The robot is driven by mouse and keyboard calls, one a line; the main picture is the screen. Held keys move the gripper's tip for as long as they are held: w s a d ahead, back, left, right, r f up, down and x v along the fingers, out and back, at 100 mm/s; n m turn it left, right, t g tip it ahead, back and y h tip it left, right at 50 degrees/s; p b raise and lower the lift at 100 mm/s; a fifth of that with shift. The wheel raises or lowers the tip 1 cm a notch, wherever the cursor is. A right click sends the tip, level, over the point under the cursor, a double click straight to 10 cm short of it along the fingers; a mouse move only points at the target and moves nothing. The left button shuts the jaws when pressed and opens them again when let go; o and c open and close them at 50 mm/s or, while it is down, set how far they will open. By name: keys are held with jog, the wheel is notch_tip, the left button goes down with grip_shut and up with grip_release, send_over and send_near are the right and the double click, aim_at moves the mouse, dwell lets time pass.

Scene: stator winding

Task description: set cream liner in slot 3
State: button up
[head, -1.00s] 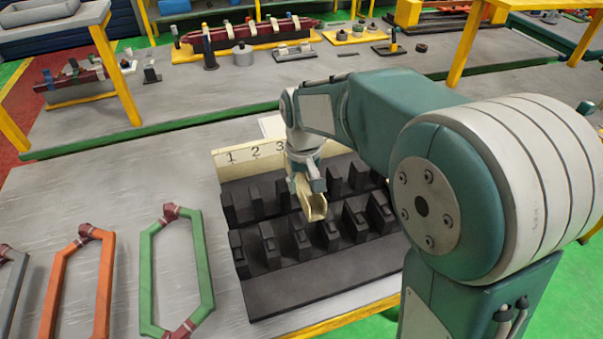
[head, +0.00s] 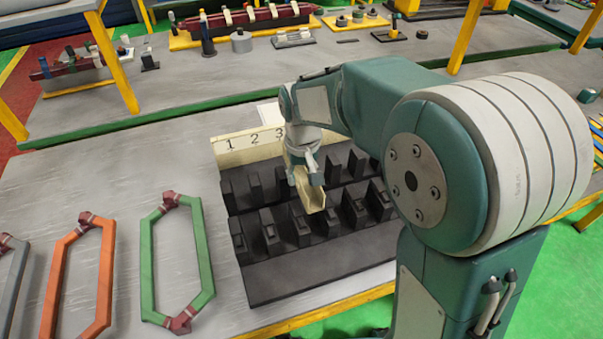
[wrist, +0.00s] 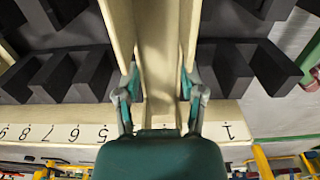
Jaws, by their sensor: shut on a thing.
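The cream liner (head: 313,197) is a long open channel with upright side walls. My gripper (head: 303,164) is shut on its far end in the head view. In the wrist view the liner (wrist: 158,60) runs up the picture between my two fingers (wrist: 160,92). The dark slotted stator block (head: 300,272) lies below, with rows of black teeth on both sides. The liner is over the teeth, roughly in line with the label 3 (head: 279,132). I cannot tell whether its underside touches the block or sits in a slot.
A cream number strip (head: 240,158) stands along the block's far edge; my gripper hides some numbers. Green (head: 146,262), orange (head: 57,278) and grey (head: 14,285) coils lie on the bench at left. Bare bench lies behind them.

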aim_at(302, 181)
jog(key=shift+f, duration=4.15)
jog(key=o, duration=0.9)
jog(key=shift+r, duration=0.85)
jog(key=shift+r, duration=3.7)
jog(key=shift+r, duration=0.1)
notch_tip(302, 181, up, 12)
jog(key=shift+f, duration=0.15)
